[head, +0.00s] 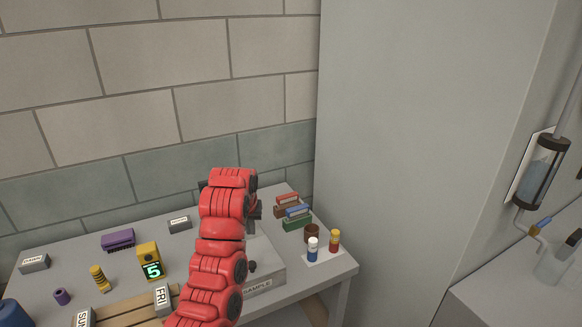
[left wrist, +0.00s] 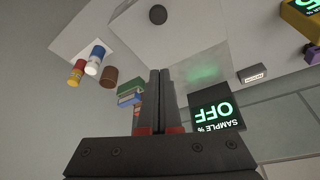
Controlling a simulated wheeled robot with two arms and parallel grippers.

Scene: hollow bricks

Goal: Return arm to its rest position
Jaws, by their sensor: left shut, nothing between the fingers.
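My red left arm (head: 222,240) rises from the bottom of the head view over the table. Its left gripper (head: 254,208) is mostly hidden behind the arm. In the left wrist view the left gripper's two dark fingers (left wrist: 160,78) are together, with nothing between them. They are above the table, close to a pale box (head: 268,268) labelled SAMPLE. The box shows at the top of the left wrist view with its dark round knob (left wrist: 158,14). My right gripper is not in view.
A black display (left wrist: 222,112) reads OFF. Small bottles (head: 312,250) stand on a white card at the right. Red and green blocks (head: 295,217) are behind them. A yellow device (head: 149,262), purple brush (head: 118,240) and labelled blocks (head: 34,262) lie left. Walls stand behind.

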